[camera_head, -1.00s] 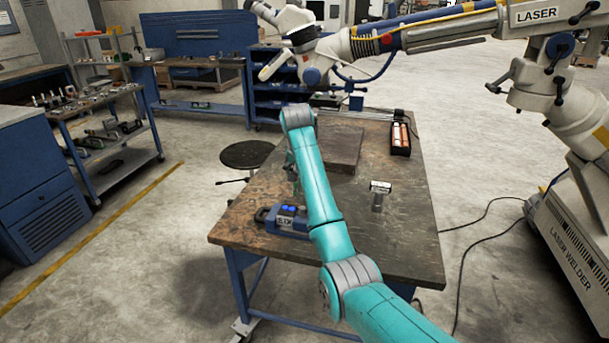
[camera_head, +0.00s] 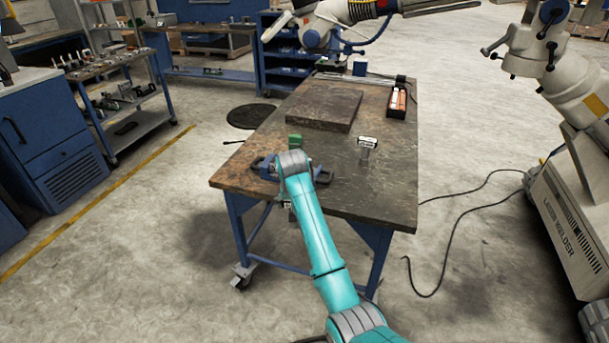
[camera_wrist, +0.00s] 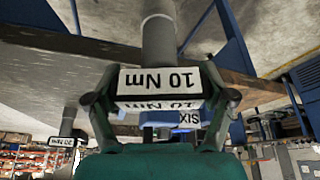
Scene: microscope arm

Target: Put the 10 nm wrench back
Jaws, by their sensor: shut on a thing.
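The 10 Nm wrench (camera_wrist: 160,82) carries white labels reading 10 Nm and has a grey shaft. In the wrist view my gripper (camera_wrist: 162,98) is shut on its labelled block, one finger on each side. The wrist picture looks inverted. Behind the wrench, a blue part with a white label (camera_wrist: 187,119) partly shows. In the head view my arm covers the gripper and most of the wrench. A blue fixture (camera_head: 264,166) sits on the front left of the workbench (camera_head: 385,195), its middle hidden by my arm.
A small post with a label (camera_head: 367,143) stands on the bench, right of my arm. A dark plate (camera_head: 325,108) and a black tray with orange-and-white tubes (camera_head: 397,100) lie farther back. The laser welder (camera_head: 570,225) stands right, its arm overhanging the bench's far end.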

